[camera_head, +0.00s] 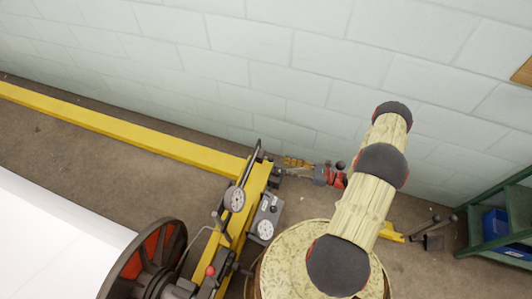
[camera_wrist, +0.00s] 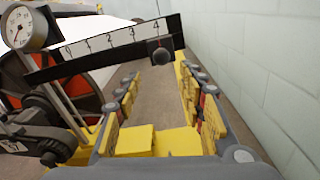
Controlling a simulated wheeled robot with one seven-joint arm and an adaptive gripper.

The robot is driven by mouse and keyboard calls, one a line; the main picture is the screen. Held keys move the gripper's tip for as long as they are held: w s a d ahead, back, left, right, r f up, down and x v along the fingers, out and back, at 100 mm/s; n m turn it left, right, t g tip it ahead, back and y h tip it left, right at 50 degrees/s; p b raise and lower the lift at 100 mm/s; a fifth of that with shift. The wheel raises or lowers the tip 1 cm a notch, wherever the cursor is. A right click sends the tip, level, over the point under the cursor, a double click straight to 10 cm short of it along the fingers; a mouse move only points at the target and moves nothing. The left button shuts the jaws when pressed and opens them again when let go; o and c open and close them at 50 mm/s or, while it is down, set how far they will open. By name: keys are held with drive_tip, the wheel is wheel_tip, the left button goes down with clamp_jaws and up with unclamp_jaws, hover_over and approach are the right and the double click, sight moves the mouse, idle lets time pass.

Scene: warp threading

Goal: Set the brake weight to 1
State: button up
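The brake scale bar (camera_wrist: 110,42) crosses the upper part of the wrist view, tilted, with marks 0 to 4 on a white strip. The brake weight (camera_wrist: 160,49), a dark block with a round knob, sits on the bar below the 4 mark. My gripper (camera_wrist: 160,78) is open, its two fingers apart with nothing between them. Its fingertips appear just below the weight in the picture; the remaining gap cannot be told. In the head view my gripper (camera_head: 296,163) points left toward the bar (camera_head: 248,165), where the weight is too small to make out.
A round dial (camera_wrist: 22,26) stands at the bar's left end. A yellow frame (camera_head: 150,140) runs along the floor beside a pale block wall (camera_head: 240,70). A red and black wheel (camera_head: 150,260) with a white roll stands left. A green shelf (camera_head: 490,225) stands right.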

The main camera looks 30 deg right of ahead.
sight(273, 160)
drive_tip(key=shift+t, duration=0.3)
drive_tip(key=x, duration=0.2)
drive_tip(key=b+x, duration=0.1)
drive_tip(key=x, duration=0.4)
drive_tip(key=shift+w+a+r+b, duration=0.15)
drive_tip(key=shift+w+r+b, duration=0.15)
drive_tip(key=shift+w+r, duration=0.1)
drive_tip(key=shift+c, duration=0.7)
clamp_jaws()
